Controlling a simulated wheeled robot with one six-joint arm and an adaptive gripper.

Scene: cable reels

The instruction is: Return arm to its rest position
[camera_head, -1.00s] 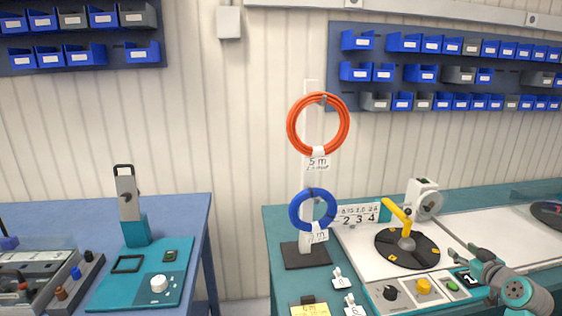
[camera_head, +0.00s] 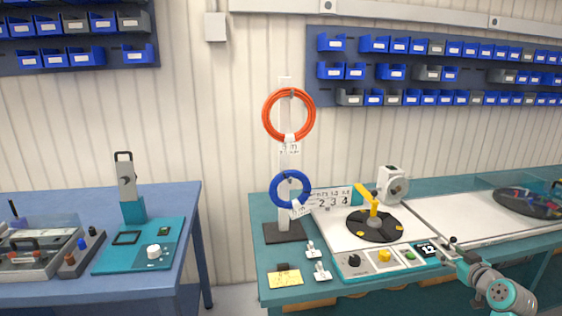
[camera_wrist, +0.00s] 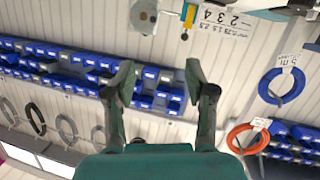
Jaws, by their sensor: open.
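My gripper (camera_head: 452,247) is at the lower right in the head view, at the front right of the cable machine's control panel. In the wrist view my gripper (camera_wrist: 160,80) shows two dark green fingers spread apart with nothing between them. The wrist picture is upside down, with the wall bins beyond the fingers. My grey and teal arm comes in from the bottom right corner of the head view.
A stand with an orange cable coil (camera_head: 289,116) and a blue coil (camera_head: 290,189) rises left of the turntable (camera_head: 374,226) with its yellow arm. A white counter unit (camera_head: 391,185) stands behind. The blue table (camera_head: 60,300) is at left, with a gap between.

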